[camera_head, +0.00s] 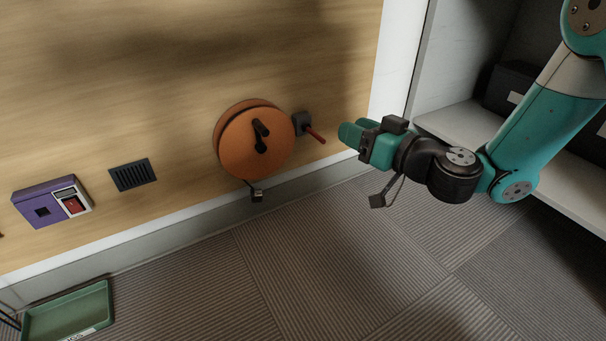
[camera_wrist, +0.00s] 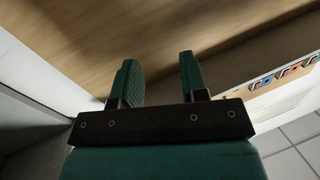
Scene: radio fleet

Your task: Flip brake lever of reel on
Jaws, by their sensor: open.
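An orange round reel (camera_head: 241,151) with a black crank is mounted low on the wooden wall in the head view. A red brake lever (camera_head: 315,134) sticks out from a small dark block (camera_head: 301,122) at the reel's right side, slanting down and to the right. My gripper (camera_head: 349,137) is just to the right of the lever's tip, apart from it as far as I can see. In the wrist view my gripper (camera_wrist: 158,80) is open with nothing between its two green fingers. The reel and lever do not show in the wrist view.
A purple box (camera_head: 45,204) with a red switch and a black vent (camera_head: 132,175) are on the wall to the left. A small dark block (camera_head: 257,195) hangs below the reel. A green tray (camera_head: 66,316) lies on the floor. Grey shelving (camera_head: 460,122) stands at right; the middle floor is clear.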

